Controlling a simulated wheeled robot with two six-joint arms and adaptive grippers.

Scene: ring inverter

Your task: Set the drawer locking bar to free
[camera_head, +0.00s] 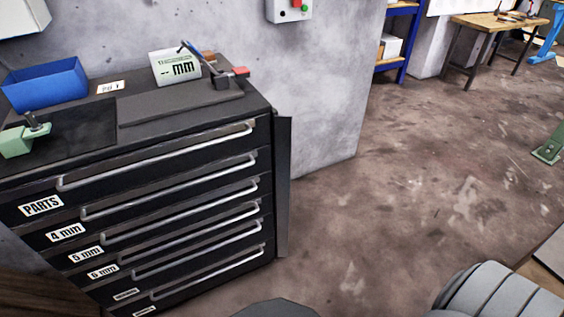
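A black drawer cabinet (135,150) stands at the left against the grey wall. It has several stacked drawers with long light handles, and all look shut. Labels on the fronts include PARTS, 4 mm, 5 mm and 6 mm. A tall dark vertical bar (284,187), which looks like the locking bar, runs along the cabinet's right front edge. It stands beside the right ends of the drawer handles and does not cross them. I cannot tell its exact angle. Neither of my grippers shows in the head view.
On the cabinet top are a blue bin (45,83), a display marked mm (176,68), a small label card and a green fixture (16,140). A wall box (289,9) has red and green buttons. Floor right of the cabinet is clear. A workbench (497,22) stands far right.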

